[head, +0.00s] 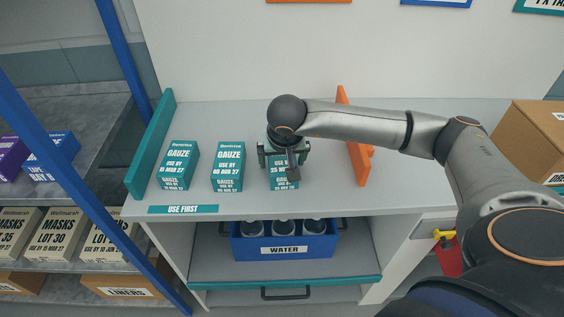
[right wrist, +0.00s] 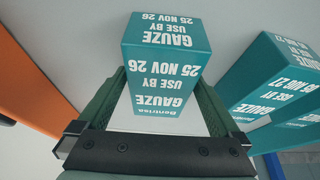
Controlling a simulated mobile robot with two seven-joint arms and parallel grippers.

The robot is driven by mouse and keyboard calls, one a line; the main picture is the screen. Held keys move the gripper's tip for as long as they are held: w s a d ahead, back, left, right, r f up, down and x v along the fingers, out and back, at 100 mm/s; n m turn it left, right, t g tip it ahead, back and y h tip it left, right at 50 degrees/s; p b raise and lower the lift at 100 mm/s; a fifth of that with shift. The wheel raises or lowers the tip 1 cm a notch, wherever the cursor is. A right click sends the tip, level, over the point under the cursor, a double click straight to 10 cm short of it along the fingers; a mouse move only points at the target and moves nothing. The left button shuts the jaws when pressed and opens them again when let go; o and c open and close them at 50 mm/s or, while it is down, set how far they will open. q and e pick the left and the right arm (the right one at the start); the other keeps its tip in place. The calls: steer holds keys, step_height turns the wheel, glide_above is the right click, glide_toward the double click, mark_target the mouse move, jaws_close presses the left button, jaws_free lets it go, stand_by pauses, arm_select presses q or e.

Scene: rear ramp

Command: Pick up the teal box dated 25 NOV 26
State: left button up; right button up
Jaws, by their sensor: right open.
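The teal gauze box dated 25 NOV 26 (head: 284,184) stands on the grey shelf top, rightmost of three teal boxes. My right gripper (head: 284,158) is over it from above and hides its upper part. In the right wrist view, the same box (right wrist: 165,65) shows its date clearly between the two green fingers, which are open on either side of it. I cannot tell whether either finger touches it. My left gripper is not in view.
A teal divider (head: 151,145) bounds the shelf top at left and an orange divider (head: 354,145) stands close right of the box. A USE FIRST label (head: 183,209) is on the front edge. A blue WATER crate (head: 284,250) sits below. A cardboard box (head: 530,135) is at far right.

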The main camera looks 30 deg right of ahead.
steer(key=shift+c, duration=0.4)
steer(key=c, duration=1.2)
steer(key=shift+c, duration=0.3)
steer(key=shift+r, duration=0.15)
